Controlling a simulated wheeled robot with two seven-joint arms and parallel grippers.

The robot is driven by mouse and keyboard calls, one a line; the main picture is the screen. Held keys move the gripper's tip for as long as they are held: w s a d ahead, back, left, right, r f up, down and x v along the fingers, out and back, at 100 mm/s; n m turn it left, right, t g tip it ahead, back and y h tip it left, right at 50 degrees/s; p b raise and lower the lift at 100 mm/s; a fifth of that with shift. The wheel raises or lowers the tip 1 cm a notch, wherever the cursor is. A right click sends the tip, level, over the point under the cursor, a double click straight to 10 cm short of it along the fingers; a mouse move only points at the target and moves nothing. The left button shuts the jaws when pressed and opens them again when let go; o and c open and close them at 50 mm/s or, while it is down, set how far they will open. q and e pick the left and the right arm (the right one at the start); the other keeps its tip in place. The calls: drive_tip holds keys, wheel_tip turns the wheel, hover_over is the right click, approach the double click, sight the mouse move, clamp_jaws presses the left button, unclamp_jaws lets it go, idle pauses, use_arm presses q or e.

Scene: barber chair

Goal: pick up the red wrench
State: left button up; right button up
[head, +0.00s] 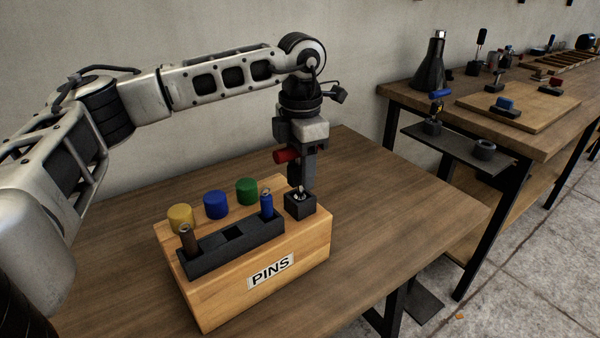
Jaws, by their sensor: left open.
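A red handle (285,155), which looks like the red wrench, sticks out to the left beside my left gripper (302,172). It lies about level, above a small black square holder (300,205) at the back right of the wooden pin box. A bit of silver metal shows at the holder's top. My left gripper points down over the holder, and its jaws are open. It hides much of the wrench, and I cannot tell whether the fingers touch it. My right gripper is out of view.
The wooden box (262,292) labelled PINS carries yellow (180,218), blue (215,204) and green (247,191) caps and a black rack (215,258) with a brown pin and a blue pin. The table (410,215) is bare to the right. A bench with tools stands further right.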

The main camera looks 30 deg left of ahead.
use_arm(q)
drive_tip(key=shift+f, duration=0.15)
drive_tip(key=shift+c, duration=0.3)
clamp_jaws()
